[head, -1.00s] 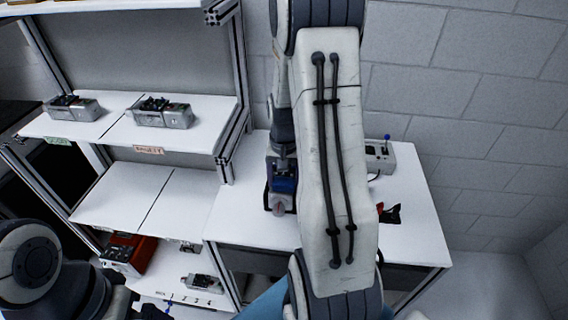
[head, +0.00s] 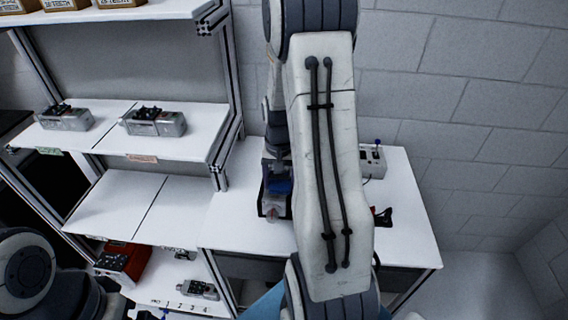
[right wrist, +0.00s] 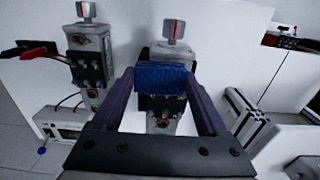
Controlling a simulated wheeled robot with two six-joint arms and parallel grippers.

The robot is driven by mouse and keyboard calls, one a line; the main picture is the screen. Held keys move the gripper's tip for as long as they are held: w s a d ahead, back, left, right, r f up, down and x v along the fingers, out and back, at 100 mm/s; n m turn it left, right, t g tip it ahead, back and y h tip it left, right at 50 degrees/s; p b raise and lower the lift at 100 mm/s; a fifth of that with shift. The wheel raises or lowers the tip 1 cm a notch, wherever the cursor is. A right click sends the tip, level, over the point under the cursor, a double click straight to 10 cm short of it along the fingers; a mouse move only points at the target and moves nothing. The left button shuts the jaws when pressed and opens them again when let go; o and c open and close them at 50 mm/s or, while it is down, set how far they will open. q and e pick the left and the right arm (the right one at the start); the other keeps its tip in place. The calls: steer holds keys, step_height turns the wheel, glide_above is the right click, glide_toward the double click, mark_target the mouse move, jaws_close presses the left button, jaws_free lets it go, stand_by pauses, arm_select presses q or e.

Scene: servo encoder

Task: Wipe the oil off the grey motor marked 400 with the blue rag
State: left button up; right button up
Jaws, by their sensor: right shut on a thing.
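My right gripper (right wrist: 162,85) is shut on the blue rag (right wrist: 161,78), which hangs folded between its fingers. The rag is in front of the upper middle of a grey motor (right wrist: 172,52) with a dark block and a top knob marked in red. I cannot tell whether the rag touches it. In the head view, the rag (head: 279,186) and part of the motor (head: 271,211) show left of my right arm, which hides much of the table. No 400 mark is readable, and oil is not clearly seen. My left arm is at the lower left; its gripper is not clearly visible.
A second grey motor (right wrist: 89,45) stands left in the wrist view, with red and black clips (right wrist: 36,50) beside it. A meter box (right wrist: 66,127) is below. Shelves with grey units (head: 154,123) and a red box (head: 122,262) stand left of the white table (head: 408,235).

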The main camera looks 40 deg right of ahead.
mark_target(281, 184)
steer(key=shift+s+r+p, duration=0.2)
steer(key=shift+r+p, duration=0.45)
steer(key=shift+r, duration=0.4)
step_height(281, 184, up, 4)
steer(key=p, duration=0.3)
steer(key=shift+f, duration=0.2)
